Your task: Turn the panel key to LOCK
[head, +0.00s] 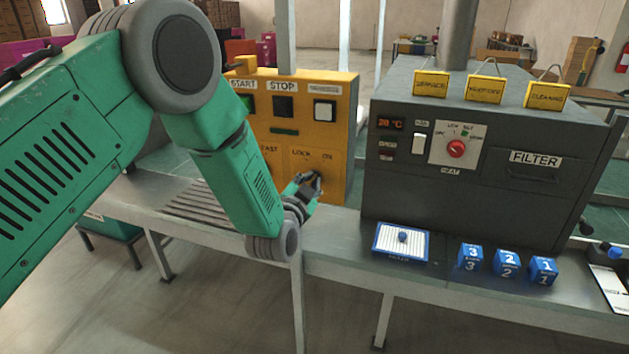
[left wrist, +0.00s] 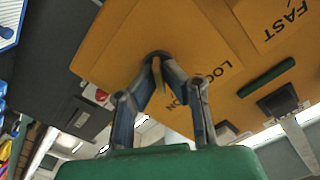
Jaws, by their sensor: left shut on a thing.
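The yellow control panel (head: 340,145) stands on the steel bench, with the words LOCK and ON printed above its key switch. My left gripper (head: 308,186) reaches the lower right of this panel and is shut on the panel key (head: 318,175). In the left wrist view, the fingers of my left gripper (left wrist: 158,72) close around the brass-coloured panel key (left wrist: 157,76) at its dark round socket. The LOCK and ON lettering shows tilted beside it. The fingers partly hide the key, and I cannot tell exactly which mark it points at. My right gripper is not in view.
A dark grey machine (head: 480,120) with a red knob (head: 456,148) and yellow hanging tags stands just right of the panel. A white-and-blue tray (head: 388,247) and several numbered blue blocks (head: 507,263) sit on the bench front.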

